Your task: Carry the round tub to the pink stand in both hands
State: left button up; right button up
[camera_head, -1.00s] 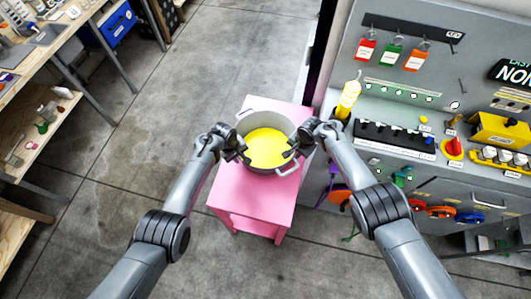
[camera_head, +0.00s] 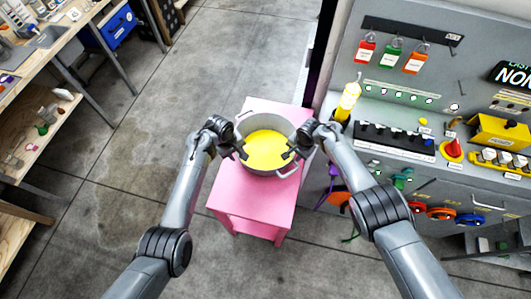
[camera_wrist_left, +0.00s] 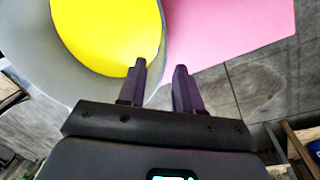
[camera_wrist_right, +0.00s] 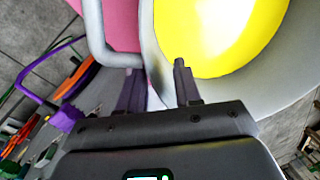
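The round tub (camera_head: 258,176) is grey with a yellow inside and two loop handles. It sits upright on the pink stand (camera_head: 240,202). My left gripper (camera_head: 240,150) is at the tub's left rim. In the left wrist view its fingers (camera_wrist_left: 160,70) are spread, with the rim between them and a gap beside the right finger. My right gripper (camera_head: 293,153) is at the right rim, close to the near handle (camera_head: 288,171). In the right wrist view its fingers (camera_wrist_right: 158,72) are also spread on either side of the tub wall. Contact with the wall is unclear.
A grey control panel (camera_head: 450,75) with knobs, tags and a yellow bottle (camera_head: 348,98) stands close on the right. A wooden workbench (camera_head: 60,50) with shelves is at the left. The concrete floor (camera_head: 130,145) between bench and stand is clear.

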jog(key=shift+r, duration=0.1)
jog(key=shift+w+d+r, duration=0.1)
jog(key=shift+d+r, duration=0.05)
jog(key=shift+r, duration=0.6)
pick_arm(q)
notch_tip(320, 180, up, 6)
jog(key=a, duration=0.1)
jog(key=shift+s+r, duration=0.25)
jog(key=shift+s, duration=0.05)
pick_arm(e)
notch_tip(320, 180, up, 10)
jog(key=s+d, duration=0.1)
jog(key=shift+s+d, duration=0.2)
jog(key=shift+s, duration=0.05)
pick_arm(q)
jog(key=shift+a+r, duration=0.1)
pick_arm(e)
jog(key=shift+r, duration=0.2)
